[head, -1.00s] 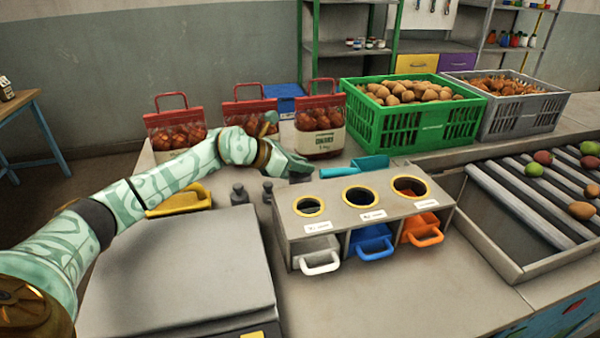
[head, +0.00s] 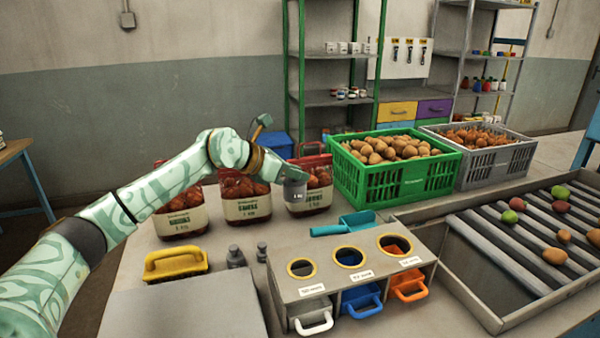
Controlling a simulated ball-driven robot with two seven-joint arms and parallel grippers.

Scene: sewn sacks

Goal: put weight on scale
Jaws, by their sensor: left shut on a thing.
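My left gripper (head: 288,174) is shut on a grey weight (head: 296,192) with a small label. It holds the weight up in front of the rightmost labelled sack, clear of the counter. Two smaller dark weights, one (head: 235,257) and another (head: 262,252), stand on the counter beside the yellow-handled tool. The scale (head: 185,312) shows its flat grey plate at the lower left, bare where visible; its front is cut off by the frame. My right gripper is not in view.
A grey sorting box (head: 290,252) with three holes and coloured drawers stands right of the scale. A yellow brush-like tool (head: 175,264) lies behind the scale. Several red-topped sacks (head: 246,208) stand behind. A green crate (head: 400,175) and a roller tray (head: 480,290) are at right.

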